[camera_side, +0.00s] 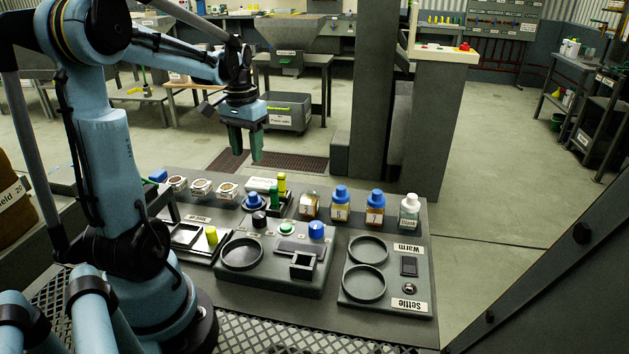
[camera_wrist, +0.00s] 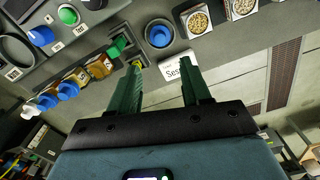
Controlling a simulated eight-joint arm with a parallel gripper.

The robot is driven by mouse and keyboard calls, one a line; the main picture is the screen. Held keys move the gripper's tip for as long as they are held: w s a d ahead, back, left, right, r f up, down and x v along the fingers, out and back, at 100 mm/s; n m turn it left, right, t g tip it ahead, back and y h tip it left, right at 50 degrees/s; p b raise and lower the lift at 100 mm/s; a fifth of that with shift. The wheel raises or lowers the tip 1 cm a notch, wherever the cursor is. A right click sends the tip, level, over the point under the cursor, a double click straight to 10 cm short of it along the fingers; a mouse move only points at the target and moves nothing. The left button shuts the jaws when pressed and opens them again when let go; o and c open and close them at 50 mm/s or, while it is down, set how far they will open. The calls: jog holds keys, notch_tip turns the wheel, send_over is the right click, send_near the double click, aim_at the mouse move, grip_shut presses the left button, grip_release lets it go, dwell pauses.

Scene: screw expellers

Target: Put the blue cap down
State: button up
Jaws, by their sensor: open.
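A blue cap (camera_side: 255,201) sits in a dark round holder on the bench panel. It also shows in the wrist view (camera_wrist: 160,33), beyond and between my fingertips. My gripper (camera_side: 246,154) hangs open above the back of the panel, with its two green fingers apart and pointing down. In the wrist view my gripper (camera_wrist: 160,68) has nothing between its fingers and is clear of the cap. An amber bottle (camera_side: 310,206) shows no cap on top. Two bottles beside it carry blue caps (camera_side: 341,191) (camera_side: 375,195).
A white-capped bottle (camera_side: 410,211) ends the row. Upright yellow (camera_side: 281,183) and green (camera_side: 274,197) pieces stand close right of the cap. White sample boxes (camera_side: 201,187) lie to the left. A raised unit (camera_side: 270,275) with a blue knob (camera_side: 317,231) stands in front.

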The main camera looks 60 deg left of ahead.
jog(key=w+d+m+t, duration=0.2)
jog(key=d+m+t, duration=0.4)
jog(key=d, duration=2)
jog(key=shift+w+r+t, duration=0.2)
jog(key=shift+w+t, duration=0.15)
jog(key=shift+t, duration=0.25)
jog(key=o, duration=0.4)
jog(key=shift+a+r, duration=0.1)
jog(key=shift+a, duration=0.1)
jog(key=o, duration=0.6)
jog(key=w+a+r+m+g, duration=0.1)
jog(key=a, duration=0.2)
jog(key=w+a+r+m+g, duration=0.1)
jog(key=a+r, duration=0.1)
jog(key=a, duration=0.1)
jog(key=w+a+r+m+g+y, duration=0.1)
jog(key=a+m, duration=0.1)
jog(key=a, duration=0.1)
jog(key=shift+w+a+r+g, duration=0.25)
jog(key=shift+w+r+g, duration=0.05)
jog(key=shift+w+r, duration=0.1)
jog(key=a+r+m+g+h, duration=0.15)
jog(key=a+m+g, duration=0.3)
jog(key=a, duration=0.85)
jog(key=shift+m+t+y, duration=0.25)
jog(key=shift+t, duration=0.2)
notch_tip(320, 180, down, 10)
jog(key=shift+w+a+r, duration=0.1)
jog(key=shift+a+r, duration=0.05)
jog(key=shift+r, duration=0.05)
